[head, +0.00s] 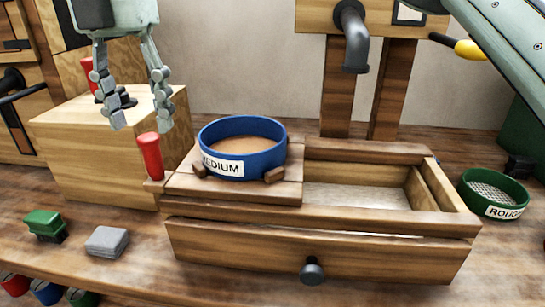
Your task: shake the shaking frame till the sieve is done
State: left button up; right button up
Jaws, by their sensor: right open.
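The shaking frame (235,190) is a wooden sled on the left part of a long wooden box. The blue sieve (268,163), labelled MEDIUM, sits on it between small wooden blocks and holds brown, grainy material. A red upright handle (150,157) stands at the frame's left end. My right gripper (142,124) points down above and beside this handle, at the upper left. Its fingers are spread, with nothing between them. My left gripper is not in view.
The box's right part is an open bay (355,195) with a pale floor; a knobbed drawer front (380,257) is below. A green sieve (497,190) labelled ROUGH stands right. A wooden block (95,165), green brush (44,224) and grey block (107,242) are left.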

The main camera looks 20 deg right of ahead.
jog(key=shift+r+p, duration=0.3)
jog(key=shift+r, duration=2.55)
